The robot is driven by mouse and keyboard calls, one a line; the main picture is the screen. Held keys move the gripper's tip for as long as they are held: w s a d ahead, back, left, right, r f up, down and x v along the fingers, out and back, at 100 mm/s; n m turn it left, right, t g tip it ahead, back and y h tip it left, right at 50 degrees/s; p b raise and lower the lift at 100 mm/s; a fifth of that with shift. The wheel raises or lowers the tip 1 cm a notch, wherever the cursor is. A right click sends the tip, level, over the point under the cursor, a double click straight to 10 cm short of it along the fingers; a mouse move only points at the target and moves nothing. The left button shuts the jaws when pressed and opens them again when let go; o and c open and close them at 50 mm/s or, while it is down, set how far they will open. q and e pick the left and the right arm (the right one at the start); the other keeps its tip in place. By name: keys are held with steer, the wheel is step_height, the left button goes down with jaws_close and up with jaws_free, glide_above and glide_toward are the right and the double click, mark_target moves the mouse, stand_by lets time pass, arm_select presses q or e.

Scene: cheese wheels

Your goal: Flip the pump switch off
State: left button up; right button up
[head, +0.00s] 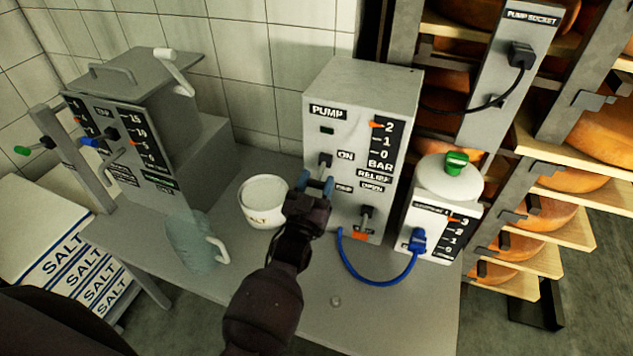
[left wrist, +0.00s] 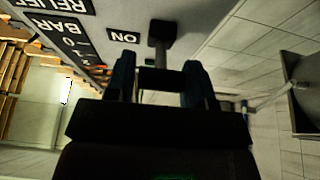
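The grey pump box (head: 345,90) stands on the table with a PUMP label at its top. Its black switch (head: 325,158) is on the front face, beside the ON label (head: 346,156). My left gripper (head: 316,184) is just in front of and below the switch, its two blue-tipped fingers apart. My right gripper is not in view.
A white pot (head: 264,200) stands left of the gripper, and a clear jug (head: 192,245) is further left. A blue hose (head: 365,280) joins the pump to a white canister (head: 440,215) on the right. Shelves of cheese wheels (head: 545,220) stand at the right.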

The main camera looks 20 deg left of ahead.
arm_select(q)
steer(key=c, duration=0.5)
steer(key=f+t+b, duration=0.1)
steer(key=b, duration=0.1)
steer(key=shift+w+f+b, duration=0.15)
steer(key=shift+b, duration=0.15)
steer(key=shift+c, duration=0.2)
steer(key=shift+t+b, duration=0.3)
steer(key=shift+b, duration=0.3)
steer(key=shift+r, duration=0.2)
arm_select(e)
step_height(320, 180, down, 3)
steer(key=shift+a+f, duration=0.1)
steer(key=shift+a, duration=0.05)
arm_select(q)
steer(key=o, duration=0.9)
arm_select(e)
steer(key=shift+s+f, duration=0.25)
